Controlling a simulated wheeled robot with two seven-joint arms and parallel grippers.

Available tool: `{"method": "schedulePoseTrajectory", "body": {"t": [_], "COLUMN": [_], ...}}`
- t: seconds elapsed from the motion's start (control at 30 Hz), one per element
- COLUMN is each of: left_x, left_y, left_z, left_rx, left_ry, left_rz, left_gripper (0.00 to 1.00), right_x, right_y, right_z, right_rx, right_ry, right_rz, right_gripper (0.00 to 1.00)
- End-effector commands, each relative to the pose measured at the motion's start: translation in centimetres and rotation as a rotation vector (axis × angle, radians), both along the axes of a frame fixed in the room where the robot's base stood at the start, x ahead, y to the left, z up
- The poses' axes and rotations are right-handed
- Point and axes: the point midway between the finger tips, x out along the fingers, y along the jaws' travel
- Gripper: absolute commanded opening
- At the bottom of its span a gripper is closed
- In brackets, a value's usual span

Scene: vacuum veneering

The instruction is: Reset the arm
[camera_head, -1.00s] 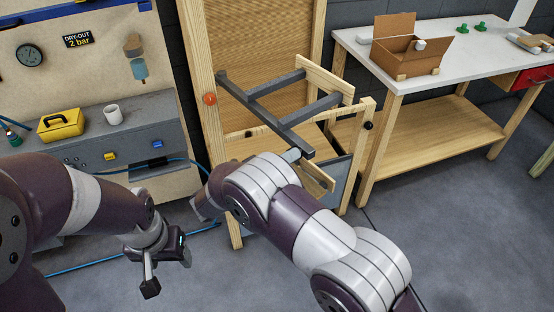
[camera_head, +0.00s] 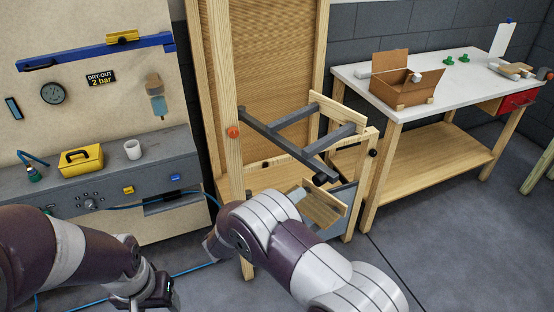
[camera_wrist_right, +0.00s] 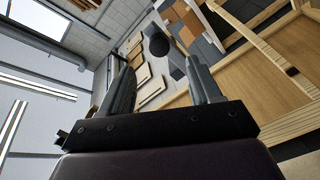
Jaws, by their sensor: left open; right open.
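My left gripper (camera_head: 158,302) is at the bottom edge of the head view, below the grey bench, and its fingers are partly cut off. It is apart from the things around it. My right arm (camera_head: 270,228) comes in from the bottom right and reaches toward the wooden frame. Its own bulk hides the right gripper in the head view. In the right wrist view the right gripper (camera_wrist_right: 160,62) shows two dark fingers spread apart with nothing held between them.
The wooden frame (camera_head: 228,110) with dark grey bars (camera_head: 288,145) stands close beyond my right arm. The grey bench (camera_head: 110,170) carries a yellow box (camera_head: 80,160) and a white mug (camera_head: 133,149). A white-topped table (camera_head: 455,85) holds an open carton (camera_head: 405,80).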

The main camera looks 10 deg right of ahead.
Motion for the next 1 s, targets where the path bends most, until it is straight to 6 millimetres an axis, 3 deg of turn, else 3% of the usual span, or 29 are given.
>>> {"method": "schedulePoseTrajectory", "body": {"t": [0.17, 0.27, 0.3, 0.37, 0.43, 0.47, 0.5, 0.6, 0.7, 0.8, 0.9, 1.0], "left_x": [0.0, 0.0, 0.0, 0.0, 0.0, 0.0, 0.0, 0.0, 0.0, 0.0, 0.0, 0.0], "left_y": [0.0, 0.0, 0.0, 0.0, 0.0, 0.0, 0.0, 0.0, 0.0, 0.0, 0.0, 0.0], "left_z": [0.0, 0.0, 0.0, 0.1, 0.1, 0.1, 0.1, 0.1, 0.1, 0.2, 0.2, 0.2], "left_rx": [0.000, 0.000, 0.000, 0.000, 0.000, 0.000, 0.000, 0.000, 0.000, 0.000, 0.000, 0.000], "left_ry": [0.000, 0.000, 0.000, 0.000, 0.000, 0.000, 0.000, 0.000, 0.000, 0.000, 0.000, 0.000], "left_rz": [0.000, 0.000, 0.000, 0.000, 0.000, 0.000, 0.000, 0.000, 0.000, 0.000, 0.000, 0.000], "left_gripper": [0.63, 0.63, 0.63, 0.63, 0.63, 0.63, 0.63, 0.63, 0.63, 0.63, 0.63, 0.63], "right_x": [0.6, 2.9, 3.3, 2.5, -1.2, -3.7, -7.6, -16.0, -21.9, -24.8, -24.1, -24.0], "right_y": [0.5, 3.7, 6.0, 8.8, 10.1, 9.7, 8.5, 3.7, -1.1, -5.0, -6.6, -7.1], "right_z": [-1.0, -5.7, -7.5, -9.1, -9.6, -9.4, -8.7, -6.4, -3.8, -1.2, 0.6, 0.8], "right_rx": [0.099, 0.382, 0.542, 0.803, 1.073, 1.165, 1.256, 1.324, 1.299, 1.262, 1.280, 1.289], "right_ry": [-0.059, -0.066, -0.022, 0.096, 0.303, 0.408, 0.550, 0.793, 0.913, 0.906, 0.799, 0.776], "right_rz": [0.034, 0.266, 0.382, 0.500, 0.529, 0.505, 0.445, 0.268, 0.142, 0.118, 0.115, 0.102], "right_gripper": [0.63, 0.63, 0.63, 0.63, 0.63, 0.63, 0.63, 0.63, 0.63, 0.63, 0.63, 0.63]}}
